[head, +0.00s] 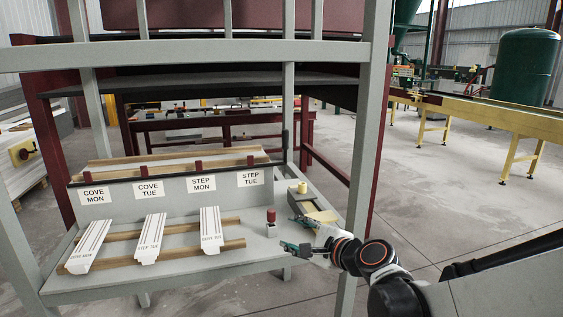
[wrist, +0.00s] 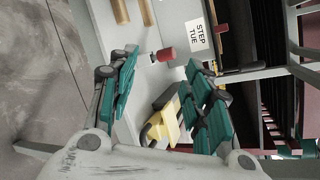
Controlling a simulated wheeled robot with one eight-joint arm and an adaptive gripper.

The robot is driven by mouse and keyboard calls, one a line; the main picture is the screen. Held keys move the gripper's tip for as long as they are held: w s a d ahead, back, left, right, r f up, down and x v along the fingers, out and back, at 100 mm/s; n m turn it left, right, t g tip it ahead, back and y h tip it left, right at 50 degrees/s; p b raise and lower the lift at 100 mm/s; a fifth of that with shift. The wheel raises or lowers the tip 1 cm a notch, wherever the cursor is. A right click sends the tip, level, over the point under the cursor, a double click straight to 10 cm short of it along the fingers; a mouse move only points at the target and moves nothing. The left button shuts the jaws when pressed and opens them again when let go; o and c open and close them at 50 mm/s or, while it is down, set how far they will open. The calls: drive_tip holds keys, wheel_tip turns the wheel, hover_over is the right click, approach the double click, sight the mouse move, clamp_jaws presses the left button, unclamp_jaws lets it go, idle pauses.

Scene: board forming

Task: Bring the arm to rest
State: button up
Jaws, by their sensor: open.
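My gripper (head: 289,233) is at the right end of a grey workbench (head: 190,262), reaching in from the right. Its two green-padded fingers are spread apart with nothing between them. In the wrist view the open fingers (wrist: 162,62) frame a red-topped piece (wrist: 167,54) beyond them. In the head view this small red-topped piece (head: 270,216) stands on the bench just left of the fingers, apart from them. A yellow tool (wrist: 168,118) shows between the finger bases in the wrist view. My arm is bent at its orange-ringed joints.
Three white profiled boards (head: 150,238) lie across wooden rails on the bench. Behind them stands a grey panel with labels such as STEP TUE (head: 250,178). A grey frame post (head: 362,150) rises close behind my arm. Open concrete floor (head: 450,215) lies to the right.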

drive_tip(key=s+d+f+n+g+h, duration=0.1)
drive_tip(key=s+d+n+h, duration=0.1)
drive_tip(key=s+d+n, duration=0.3)
drive_tip(key=s+d+n+g+h, duration=0.2)
drive_tip(key=s+d+n, duration=0.3)
drive_tip(key=s, duration=0.7)
drive_tip(key=s+d+f+n+g+h, duration=0.1)
drive_tip(key=s+d+n+g+h, duration=0.1)
drive_tip(key=s+d+n+h, duration=0.2)
drive_tip(key=s+d+n, duration=0.2)
drive_tip(key=s+n, duration=0.2)
drive_tip(key=shift+s+f, duration=0.3)
drive_tip(key=shift+s, duration=0.05)
